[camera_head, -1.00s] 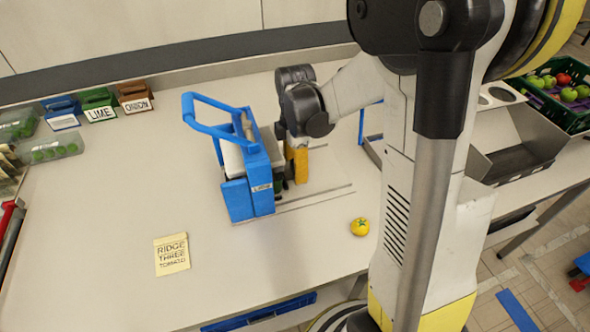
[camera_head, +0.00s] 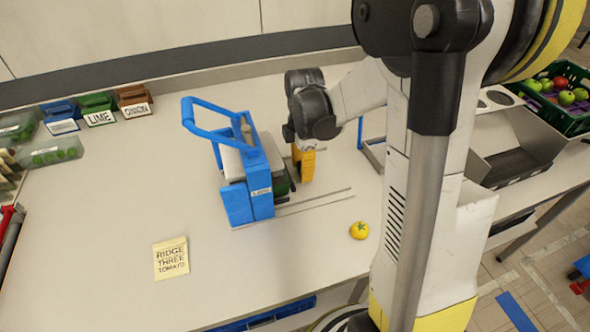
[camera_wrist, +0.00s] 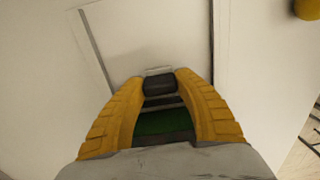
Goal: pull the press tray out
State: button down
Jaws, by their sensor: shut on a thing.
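The blue press (camera_head: 236,204) stands upright on the table, its looped handle (camera_head: 215,132) raised at the upper left. The press tray (camera_head: 283,185), dark with green, sticks out a little from the press's right side between thin rails on the table. My gripper (camera_head: 303,165), with yellow fingers, is right beside that side of the press. In the wrist view my gripper (camera_wrist: 160,85) is shut around a dark block (camera_wrist: 159,87), apparently the tray's handle, with a green surface (camera_wrist: 163,122) showing between the fingers. The rest of the tray is hidden by the press.
A yellow tomato (camera_head: 359,230) lies right of the press, near the rails. A note (camera_head: 171,258) lies at front left. Labelled bins (camera_head: 98,108) stand at the back left. A metal chute (camera_head: 515,150) and a green crate (camera_head: 560,105) are at right.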

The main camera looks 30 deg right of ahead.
aim_at(352, 166)
jog(key=s+d, duration=0.1)
jog(key=d, duration=0.4)
jog(key=s+d, duration=0.1)
jog(key=d, duration=0.4)
jog(key=s+d, duration=0.1)
jog(key=d, duration=0.3)
jog(key=shift+d, duration=0.4)
jog(key=c, duration=1)
grip_release()
jog(key=shift+d, duration=0.1)
jog(key=shift+c, duration=0.2)
jog(key=shift+o, duration=0.9)
jog(key=shift+d, duration=0.1)
notch_tip(352, 166, up, 12)
